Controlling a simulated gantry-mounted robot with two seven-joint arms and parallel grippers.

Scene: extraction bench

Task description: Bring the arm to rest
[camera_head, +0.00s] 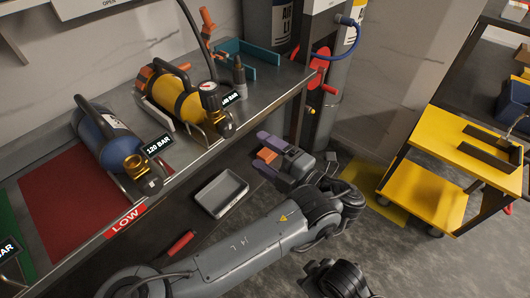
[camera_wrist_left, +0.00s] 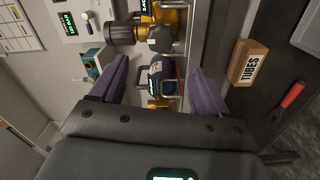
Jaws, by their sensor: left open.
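My left arm reaches in from the lower left of the head view. Its left gripper (camera_head: 268,147) hangs in the air past the front edge of the bench, with purple fingers. In the left wrist view the two purple fingers of the left gripper (camera_wrist_left: 158,82) stand wide apart with nothing held between them. Bench items show beyond the gap, including a blue cylinder (camera_wrist_left: 158,76). My right gripper cannot be made out; only a dark part of my own body shows at the bottom of the head view.
A yellow cart (camera_head: 440,150) stands right. A TUBES box (camera_wrist_left: 250,64) shows.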

